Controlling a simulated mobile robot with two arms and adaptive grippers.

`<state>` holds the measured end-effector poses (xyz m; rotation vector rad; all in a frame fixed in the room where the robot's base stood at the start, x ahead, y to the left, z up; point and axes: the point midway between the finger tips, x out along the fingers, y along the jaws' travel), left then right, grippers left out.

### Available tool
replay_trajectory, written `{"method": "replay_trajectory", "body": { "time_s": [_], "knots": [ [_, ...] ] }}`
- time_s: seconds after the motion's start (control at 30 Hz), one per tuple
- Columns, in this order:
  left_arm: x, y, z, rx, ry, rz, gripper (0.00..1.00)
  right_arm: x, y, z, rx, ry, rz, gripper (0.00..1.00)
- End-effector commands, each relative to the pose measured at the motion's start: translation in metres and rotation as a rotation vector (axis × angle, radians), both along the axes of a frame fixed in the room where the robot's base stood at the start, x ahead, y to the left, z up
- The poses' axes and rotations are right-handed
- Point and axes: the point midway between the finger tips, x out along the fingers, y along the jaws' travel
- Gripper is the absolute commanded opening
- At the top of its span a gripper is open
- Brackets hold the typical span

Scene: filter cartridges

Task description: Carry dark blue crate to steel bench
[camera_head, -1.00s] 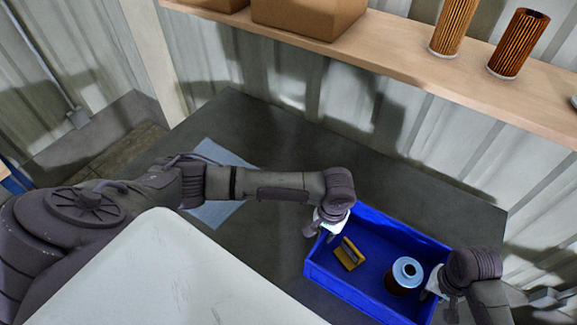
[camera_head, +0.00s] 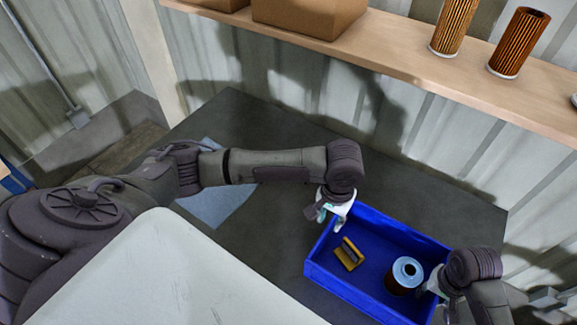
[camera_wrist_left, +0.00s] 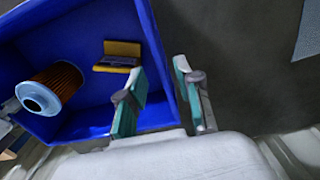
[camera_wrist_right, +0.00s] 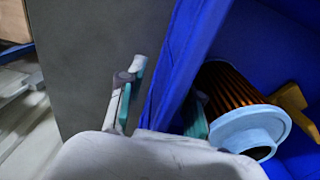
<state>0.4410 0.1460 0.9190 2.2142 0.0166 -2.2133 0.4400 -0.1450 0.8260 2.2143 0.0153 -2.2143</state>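The dark blue crate (camera_head: 343,284) stands on a dark grey table top (camera_head: 272,133). Inside it are a pleated brown filter cartridge (camera_head: 405,275) with a light blue cap and a small yellow block (camera_head: 348,254) with a dark inset. My left gripper (camera_head: 333,212) is open and empty at the crate's left end; in the left wrist view its fingers (camera_wrist_left: 160,100) are apart, either side of the end wall's line. My right gripper (camera_head: 437,287) is at the right end; in the right wrist view its fingers (camera_wrist_right: 160,105) straddle the wall with a visible gap.
A pale blue sheet (camera_head: 222,195) lies on the table under my left arm. The table behind the crate is clear.

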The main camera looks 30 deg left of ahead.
Motion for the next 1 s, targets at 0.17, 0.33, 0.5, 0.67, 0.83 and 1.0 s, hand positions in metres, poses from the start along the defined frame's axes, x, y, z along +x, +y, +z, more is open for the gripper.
{"method": "replay_trajectory", "body": {
  "time_s": [0.17, 0.33, 0.5, 0.67, 0.83, 1.0],
  "knots": [
    [0.0, 0.0, 0.028, -0.001, -0.002, -0.001, 0.34, 0.0, 0.0, 0.0, 0.0, 0.0, 0.0, 0.34],
    [0.0, 0.0, 0.037, 0.0, 0.0, -0.001, 0.34, 0.0, 0.0, 0.004, 0.001, -0.001, 0.0, 0.34],
    [0.0, 0.0, 0.038, 0.0, 0.001, -0.001, 0.34, 0.001, 0.001, 0.028, 0.002, -0.005, 0.001, 0.34],
    [0.0, 0.0, 0.038, 0.0, 0.001, -0.001, 0.34, 0.001, 0.001, 0.063, 0.002, -0.005, 0.001, 0.34],
    [0.0, 0.0, 0.037, 0.0, 0.001, -0.001, 0.34, 0.001, 0.001, 0.096, 0.002, -0.004, 0.001, 0.34],
    [0.0, 0.0, 0.037, 0.0, 0.001, -0.001, 0.34, 0.001, 0.0, 0.115, 0.001, -0.002, 0.0, 0.34]
  ]
}}
